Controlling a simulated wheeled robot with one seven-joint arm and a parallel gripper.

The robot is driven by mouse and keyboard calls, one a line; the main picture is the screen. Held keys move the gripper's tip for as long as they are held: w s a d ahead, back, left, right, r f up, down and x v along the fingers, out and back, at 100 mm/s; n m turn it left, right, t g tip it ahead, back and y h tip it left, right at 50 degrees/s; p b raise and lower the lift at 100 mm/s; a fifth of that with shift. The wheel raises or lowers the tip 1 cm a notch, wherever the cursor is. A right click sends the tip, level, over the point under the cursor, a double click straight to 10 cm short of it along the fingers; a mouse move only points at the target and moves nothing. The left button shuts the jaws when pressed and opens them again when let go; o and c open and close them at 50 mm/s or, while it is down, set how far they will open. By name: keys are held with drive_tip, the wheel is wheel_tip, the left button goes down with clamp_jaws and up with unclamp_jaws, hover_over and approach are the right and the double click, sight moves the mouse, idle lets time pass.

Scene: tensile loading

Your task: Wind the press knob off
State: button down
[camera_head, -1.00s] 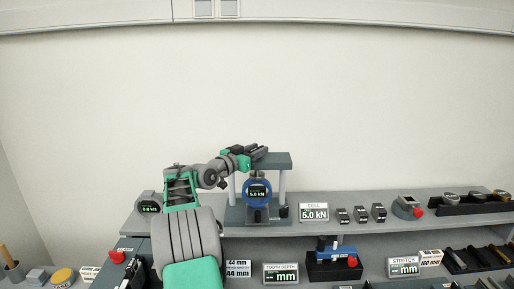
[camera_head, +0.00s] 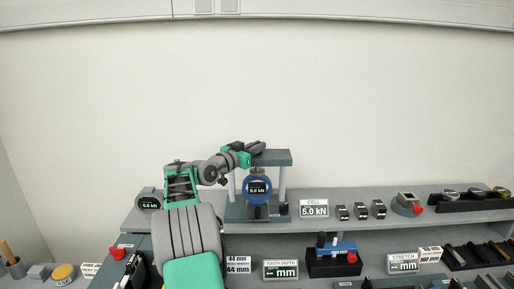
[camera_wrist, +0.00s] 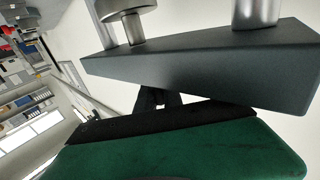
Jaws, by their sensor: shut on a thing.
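The press (camera_head: 284,158) stands on the shelf, with a dark top crosshead on silver posts and a blue round gauge (camera_head: 258,188) reading about 5.0 kN below it. My gripper (camera_head: 258,147) is at the top of the crosshead, its fingers shut. The press knob is hidden between the fingers and cannot be made out. In the wrist view the crosshead (camera_wrist: 215,62) runs across the picture, with a silver post (camera_wrist: 257,12) and a silver screw part (camera_wrist: 128,10) beyond it. My dark fingers (camera_wrist: 157,102) sit close against the crosshead.
A cell sign (camera_head: 314,208) and several small dark blocks stand on the shelf right of the press. A round gauge (camera_head: 150,203) stands to the left. A blue-and-black fixture (camera_head: 334,257) is on the lower level.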

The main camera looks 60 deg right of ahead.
drive_tip(key=shift+s+f+n+t+b, duration=0.15)
drive_tip(key=shift+n+t+b, duration=0.2)
drive_tip(key=shift+b, duration=0.55)
drive_tip(key=shift+f+n+t+b, duration=0.15)
drive_tip(key=shift+n+t+b, duration=0.4)
drive_tip(key=shift+t+b, duration=0.6)
drive_tip(key=n+t+b, duration=0.2)
drive_tip(key=t+b, duration=0.1)
drive_tip(key=n+t+b, duration=0.2)
drive_tip(key=t+b, duration=0.1)
drive_tip(key=shift+s, duration=0.15)
drive_tip(key=n+t+y, duration=0.1)
drive_tip(key=t, duration=0.1)
drive_tip(key=n+t+b, duration=0.1)
drive_tip(key=shift+d+r+n+t+y, duration=0.1)
drive_tip(key=shift+r+n+t+y, duration=0.1)
drive_tip(key=shift+n+t+y, duration=0.15)
drive_tip(key=shift+w+r+n+t+y+b, duration=0.1)
drive_tip(key=shift+n+t+y+b, duration=0.15)
drive_tip(key=shift+n+t+y, duration=0.45)
drive_tip(key=shift+w+r+n+t+y+b, duration=0.1)
drive_tip(key=shift+n+t+y+b, duration=0.1)
drive_tip(key=shift+n+t+y, duration=0.45)
drive_tip(key=shift+t, duration=0.3)
drive_tip(key=c, duration=1.5)
unclamp_jaws()
drive_tip(key=shift+w+f, duration=0.1)
drive_tip(key=shift+a, duration=0.2)
